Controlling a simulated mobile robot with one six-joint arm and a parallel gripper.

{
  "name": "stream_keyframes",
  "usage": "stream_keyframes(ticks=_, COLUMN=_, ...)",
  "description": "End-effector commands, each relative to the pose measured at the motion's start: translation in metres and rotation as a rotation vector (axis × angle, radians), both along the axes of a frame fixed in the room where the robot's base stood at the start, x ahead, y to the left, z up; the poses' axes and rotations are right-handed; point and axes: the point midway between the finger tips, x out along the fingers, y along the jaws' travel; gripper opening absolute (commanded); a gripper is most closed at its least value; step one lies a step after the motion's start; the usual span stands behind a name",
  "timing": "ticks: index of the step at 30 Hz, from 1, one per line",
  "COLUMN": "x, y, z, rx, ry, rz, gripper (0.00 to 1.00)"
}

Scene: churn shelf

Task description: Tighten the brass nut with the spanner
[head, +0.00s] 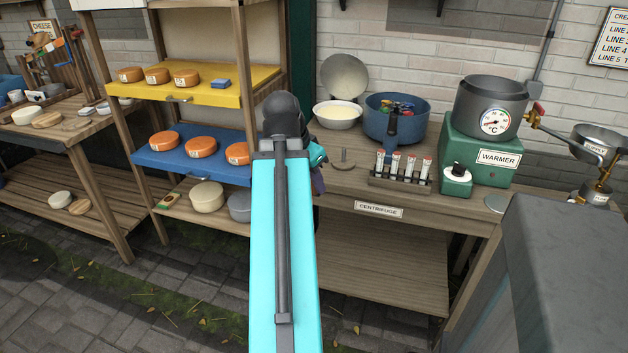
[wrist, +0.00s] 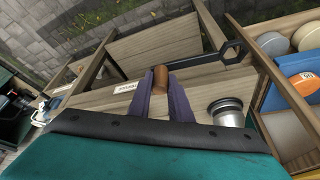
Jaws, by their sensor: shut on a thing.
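My gripper (wrist: 166,98) has two purple fingers and shows in the wrist view, shut on the brown grip of the spanner (wrist: 160,77). A dark shank runs from the grip to the right and ends in an angular open head, held above the wooden bench. In the head view my gripper (head: 318,178) is mostly hidden behind my turquoise arm, left of the bench's front edge, and the spanner is hidden. Brass-coloured fittings (head: 603,188) stand at the far right below a small metal funnel. I cannot tell which part is the nut.
The bench (head: 340,190) holds a blue pot (head: 380,125), a white bowl (head: 338,118), a rack of tubes (head: 400,182) and a green warmer (head: 480,150). A shelf with orange cheeses (head: 198,146) stands left. A grey block (head: 570,270) fills the lower right.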

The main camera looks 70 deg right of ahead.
Motion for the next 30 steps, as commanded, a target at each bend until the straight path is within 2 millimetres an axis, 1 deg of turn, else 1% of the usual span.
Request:
stream_keyframes(ticks=5, x=0.017, y=0.003, z=-0.001, rx=0.003, ry=0.0, rz=0.049, gripper=0.0)
stream_keyframes(ticks=8, x=0.036, y=0.007, z=-0.002, rx=0.006, ry=0.0, rz=0.103, gripper=0.0)
stream_keyframes(ticks=14, x=0.091, y=0.021, z=-0.005, rx=0.014, ry=0.001, rz=0.262, gripper=0.0)
stream_keyframes(ticks=15, x=0.103, y=0.026, z=-0.006, rx=0.016, ry=0.001, rz=0.299, gripper=0.0)
stream_keyframes(ticks=20, x=0.15, y=0.045, z=-0.008, rx=0.022, ry=0.002, rz=0.44, gripper=0.0)
stream_keyframes(ticks=24, x=0.19, y=0.065, z=-0.011, rx=0.026, ry=0.004, rz=0.563, gripper=0.0)
stream_keyframes(ticks=26, x=0.207, y=0.075, z=-0.011, rx=0.027, ry=0.004, rz=0.617, gripper=0.0)
stream_keyframes(ticks=30, x=0.244, y=0.1, z=-0.014, rx=0.03, ry=0.005, rz=0.739, gripper=0.0)
